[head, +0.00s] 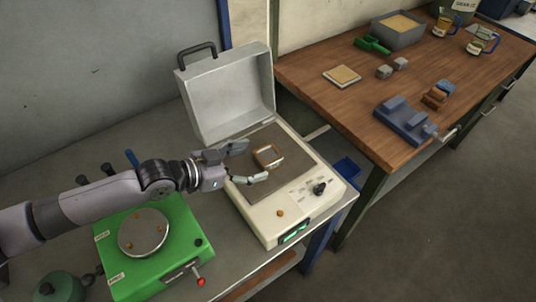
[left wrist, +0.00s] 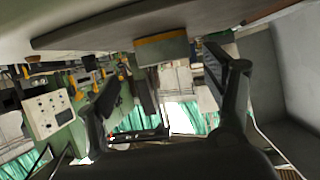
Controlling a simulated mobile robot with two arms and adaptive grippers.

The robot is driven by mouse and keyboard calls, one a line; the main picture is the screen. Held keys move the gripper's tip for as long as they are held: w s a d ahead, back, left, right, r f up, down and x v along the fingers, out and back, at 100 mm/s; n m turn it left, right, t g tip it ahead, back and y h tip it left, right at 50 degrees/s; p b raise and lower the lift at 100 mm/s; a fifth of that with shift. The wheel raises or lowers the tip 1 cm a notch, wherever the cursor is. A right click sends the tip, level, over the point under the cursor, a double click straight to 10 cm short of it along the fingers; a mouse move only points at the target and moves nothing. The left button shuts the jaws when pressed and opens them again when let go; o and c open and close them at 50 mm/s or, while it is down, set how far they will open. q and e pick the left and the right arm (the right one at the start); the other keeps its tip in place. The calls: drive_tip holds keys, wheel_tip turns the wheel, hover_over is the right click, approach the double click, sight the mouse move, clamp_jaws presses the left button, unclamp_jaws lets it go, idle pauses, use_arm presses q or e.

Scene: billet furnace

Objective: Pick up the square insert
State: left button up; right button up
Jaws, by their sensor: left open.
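One finger is toward the lid, the other toward the unit's front. In the left wrist view, which looks upside down, the insert (left wrist: 160,48) shows ahead between the spread fingers (left wrist: 165,100). No contact is visible. My right gripper is out of view.
The open lid rises behind my left gripper. A green unit with a round metal plate (head: 143,232) stands below my left arm. A wooden table (head: 340,95) at the right holds a blue vise (head: 405,120), a sand box (head: 398,28) and mugs. The plate right of the insert is clear.

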sight(264, 156)
use_arm(q)
drive_tip(key=p+x, duration=0.1)
drive_tip(key=x, duration=0.3)
drive_tip(key=shift+w+r+p, duration=0.1)
drive_tip(key=shift+w+p, duration=0.3)
drive_tip(key=shift+w+d, duration=0.1)
drive_tip(key=shift+d, duration=0.15)
drive_tip(key=shift+a, duration=0.1)
drive_tip(key=shift+c, duration=0.2)
clamp_jaws()
idle(0.4)
